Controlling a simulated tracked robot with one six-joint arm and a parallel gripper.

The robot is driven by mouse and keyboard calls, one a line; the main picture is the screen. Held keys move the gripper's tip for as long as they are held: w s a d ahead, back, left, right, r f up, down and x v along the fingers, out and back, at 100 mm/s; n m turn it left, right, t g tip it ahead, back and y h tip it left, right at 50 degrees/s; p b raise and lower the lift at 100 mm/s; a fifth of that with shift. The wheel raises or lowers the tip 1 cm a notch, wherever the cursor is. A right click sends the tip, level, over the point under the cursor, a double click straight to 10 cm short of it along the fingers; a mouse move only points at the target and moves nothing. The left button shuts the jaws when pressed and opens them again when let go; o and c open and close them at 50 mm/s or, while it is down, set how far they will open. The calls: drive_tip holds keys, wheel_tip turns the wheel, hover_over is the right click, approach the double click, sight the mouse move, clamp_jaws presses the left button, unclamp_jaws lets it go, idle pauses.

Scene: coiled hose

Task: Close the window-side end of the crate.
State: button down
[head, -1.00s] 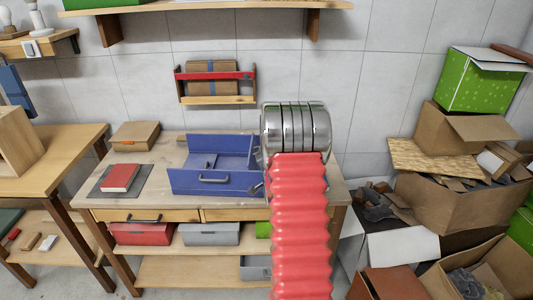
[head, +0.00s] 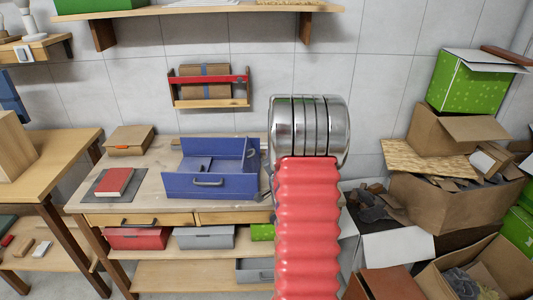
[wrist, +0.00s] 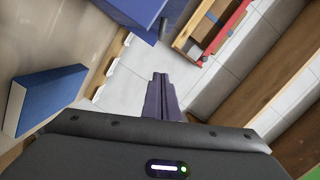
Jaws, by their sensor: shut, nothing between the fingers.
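The blue crate (head: 180,185) sits on the workbench, left of my arm, with its top open and a grey handle on its front wall. Its front and back walls stand up. A narrow blue panel (head: 251,155) shows at its right end, partly beside my arm, and I cannot tell how far it is swung. No window is in view. In the wrist view a blue body (wrist: 135,14), likely the crate, is at the top. My gripper (wrist: 162,80) is shut and empty, below and right of that blue body. In the head view my arm hides the gripper.
A red book (head: 114,182) on a dark mat and a cardboard box (head: 130,139) are on the workbench (head: 150,190). A wooden caddy (head: 210,103) with a red rail hangs on the wall behind. Cardboard boxes and scrap (head: 440,200) fill the right side.

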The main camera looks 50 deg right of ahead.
drive_tip(key=v, duration=0.5)
drive_tip(key=shift+a+r, duration=0.1)
drive_tip(key=shift+a, duration=0.05)
drive_tip(key=c, duration=2.5)
unclamp_jaws()
drive_tip(key=o, duration=0.3)
drive_tip(key=shift+w+a+r, duration=0.2)
drive_tip(key=shift+w+a, duration=0.05)
drive_tip(key=shift+o, duration=0.4)
drive_tip(key=w+a+r+n+y, duration=0.1)
drive_tip(key=a+r+n, duration=0.1)
drive_tip(key=a, duration=0.3)
drive_tip(key=w+a+r+n+g+y, duration=0.1)
drive_tip(key=w+a+r+n+y, duration=0.1)
drive_tip(key=a, duration=0.4)
drive_tip(key=shift+r+n, duration=0.4)
drive_tip(key=shift+n, duration=0.1)
drive_tip(key=s+a+r+n+g+y, duration=0.25)
drive_tip(key=s+a+n, duration=0.25)
drive_tip(key=a, duration=0.7)
drive_tip(key=s+a+r+n+g+y, duration=0.25)
drive_tip(key=s+a+n, duration=0.3)
drive_tip(key=a, duration=0.75)
drive_tip(key=s+a+n+g+y, duration=0.2)
drive_tip(key=s+a+n, duration=0.2)
drive_tip(key=s+a, duration=0.4)
drive_tip(key=s, duration=0.4)
drive_tip(key=shift+s, duration=0.3)
